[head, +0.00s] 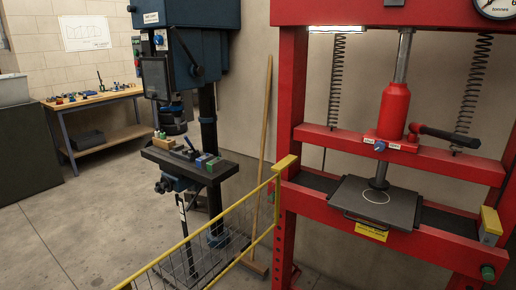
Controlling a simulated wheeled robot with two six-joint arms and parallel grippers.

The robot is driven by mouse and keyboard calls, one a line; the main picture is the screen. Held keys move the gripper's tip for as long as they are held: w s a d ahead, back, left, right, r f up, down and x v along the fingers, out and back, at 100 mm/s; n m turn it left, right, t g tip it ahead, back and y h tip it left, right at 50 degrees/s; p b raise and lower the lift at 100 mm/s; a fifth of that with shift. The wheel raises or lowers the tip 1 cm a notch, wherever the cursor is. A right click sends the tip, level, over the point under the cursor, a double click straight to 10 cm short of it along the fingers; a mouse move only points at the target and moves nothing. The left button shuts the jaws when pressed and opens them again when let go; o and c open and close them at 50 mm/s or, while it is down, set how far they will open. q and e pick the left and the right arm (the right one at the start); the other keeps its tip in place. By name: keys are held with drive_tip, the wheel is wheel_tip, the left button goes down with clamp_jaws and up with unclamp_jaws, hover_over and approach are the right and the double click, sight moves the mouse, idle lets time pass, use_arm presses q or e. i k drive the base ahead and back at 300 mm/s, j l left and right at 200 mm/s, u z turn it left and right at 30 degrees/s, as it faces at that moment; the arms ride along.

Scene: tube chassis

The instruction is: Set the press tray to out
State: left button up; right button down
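The press tray (352,206) is a dark flat plate with a pale ring marked on it. It lies on the bed of the red press (285,150), under the ram (379,181), and its front edge juts out past the red front beam. A thin handle bar shows along its front edge, above a yellow label (371,231). The ram's lower end looks close to the plate; I cannot tell whether it touches. Neither of my grippers is in view.
A yellow-railed mesh guard (205,262) stands left of the press. A blue drill press (190,70) with a cluttered table (190,160) is behind it. A broom (263,150) leans on the wall. A wooden bench (92,97) stands far left. Concrete floor is clear at lower left.

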sight(395, 207)
drive_tip(key=i+j+z, duration=0.2)
drive_tip(key=j+z, duration=0.2)
drive_tip(key=j, duration=0.3)
drive_tip(key=i+j+z, duration=0.15)
drive_tip(key=j+z, duration=0.2)
drive_tip(key=j, duration=0.35)
drive_tip(key=j+z, duration=0.4)
drive_tip(key=j, duration=0.35)
drive_tip(key=j+z, duration=0.35)
drive_tip(key=j, duration=0.45)
drive_tip(key=k+l, duration=0.05)
